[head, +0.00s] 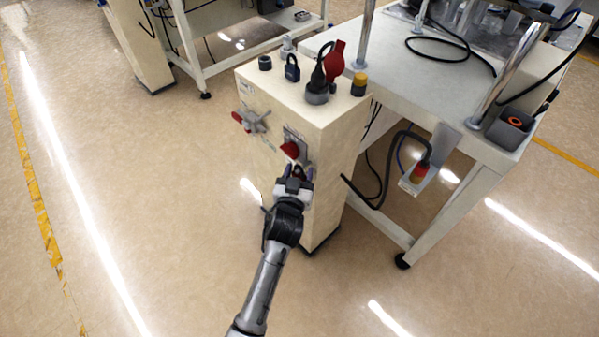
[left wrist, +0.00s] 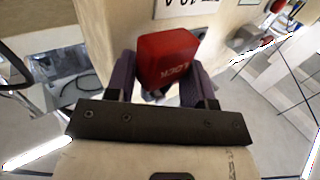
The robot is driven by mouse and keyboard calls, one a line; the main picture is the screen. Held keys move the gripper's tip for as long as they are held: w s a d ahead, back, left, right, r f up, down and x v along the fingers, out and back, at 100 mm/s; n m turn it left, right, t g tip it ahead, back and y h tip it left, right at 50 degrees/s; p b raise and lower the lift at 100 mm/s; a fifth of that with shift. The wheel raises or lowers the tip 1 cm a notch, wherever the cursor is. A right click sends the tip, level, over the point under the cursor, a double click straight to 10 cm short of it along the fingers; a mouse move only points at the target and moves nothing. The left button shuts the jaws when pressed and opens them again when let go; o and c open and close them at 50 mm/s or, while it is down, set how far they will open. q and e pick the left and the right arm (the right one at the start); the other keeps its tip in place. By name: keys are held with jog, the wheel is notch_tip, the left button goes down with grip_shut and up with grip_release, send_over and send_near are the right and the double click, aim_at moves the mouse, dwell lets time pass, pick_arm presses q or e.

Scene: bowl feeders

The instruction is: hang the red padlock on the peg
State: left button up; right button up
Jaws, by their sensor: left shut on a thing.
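In the head view my left gripper (head: 297,175) is low in front of the cabinet's front face. A red block (head: 291,150) shows just beyond the fingertips there; I cannot tell surely whether it is the padlock or a part on the cabinet. I cannot clearly pick out the peg. My right gripper is not in view.
A worktable stands at right; floor at left is clear.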

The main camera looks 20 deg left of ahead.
pick_arm(q)
jog(key=shift+d, duration=0.25)
jog(key=o, duration=0.8)
jog(key=shift+o, duration=1.4)
jog(key=shift+a, duration=0.2)
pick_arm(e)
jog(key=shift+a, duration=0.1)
pick_arm(q)
jog(key=shift+d, duration=0.1)
jog(key=shift+o, duration=0.6)
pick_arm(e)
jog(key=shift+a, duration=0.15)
